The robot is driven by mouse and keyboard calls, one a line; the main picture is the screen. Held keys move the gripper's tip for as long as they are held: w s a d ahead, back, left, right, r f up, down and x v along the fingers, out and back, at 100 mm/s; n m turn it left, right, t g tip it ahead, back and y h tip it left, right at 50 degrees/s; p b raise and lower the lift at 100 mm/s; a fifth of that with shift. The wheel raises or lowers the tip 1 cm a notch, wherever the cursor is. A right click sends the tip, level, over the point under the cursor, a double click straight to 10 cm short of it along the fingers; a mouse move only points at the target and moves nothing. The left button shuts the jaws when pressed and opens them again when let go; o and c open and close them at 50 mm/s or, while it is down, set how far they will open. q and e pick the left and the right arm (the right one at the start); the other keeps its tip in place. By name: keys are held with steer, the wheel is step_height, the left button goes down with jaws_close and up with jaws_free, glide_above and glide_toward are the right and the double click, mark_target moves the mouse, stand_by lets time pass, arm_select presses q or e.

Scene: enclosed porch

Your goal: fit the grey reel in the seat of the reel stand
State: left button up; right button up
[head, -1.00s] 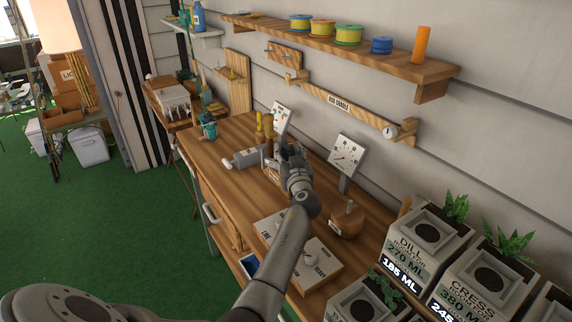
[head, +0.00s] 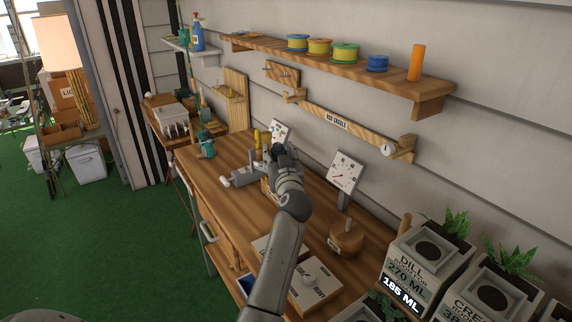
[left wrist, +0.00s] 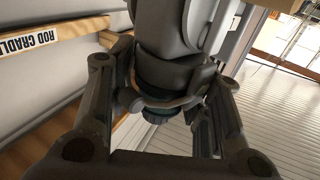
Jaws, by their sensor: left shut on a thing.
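My left gripper (head: 281,152) is over the back part of the wooden workbench (head: 215,185), seen from behind, so its fingertips are mostly hidden in the head view. In the left wrist view its two fingers (left wrist: 165,115) stand on either side of a smooth grey rounded body, which I take to be the grey reel (left wrist: 172,65); a dark ribbed knob shows below it. A grey device with a pale roller (head: 240,176) lies on the bench just left of the gripper. I cannot tell for sure which thing is the reel stand; its seat is not clearly visible. My right gripper is not in view.
Yellow-handled tools (head: 258,140) are close beside the gripper. A rod cradle (head: 340,123) and a shelf of coloured reels (head: 344,53) are on the wall. The bench's left part has free room.

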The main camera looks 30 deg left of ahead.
arm_select(q)
steer(key=s+a+r, duration=0.1)
steer(key=s+r, duration=0.2)
steer(key=s, duration=0.2)
steer(key=s+a+r+b, duration=0.1)
steer(key=s+r, duration=0.2)
steer(key=s, duration=0.2)
steer(key=shift+s, duration=0.3)
steer(key=shift+a+r, duration=0.1)
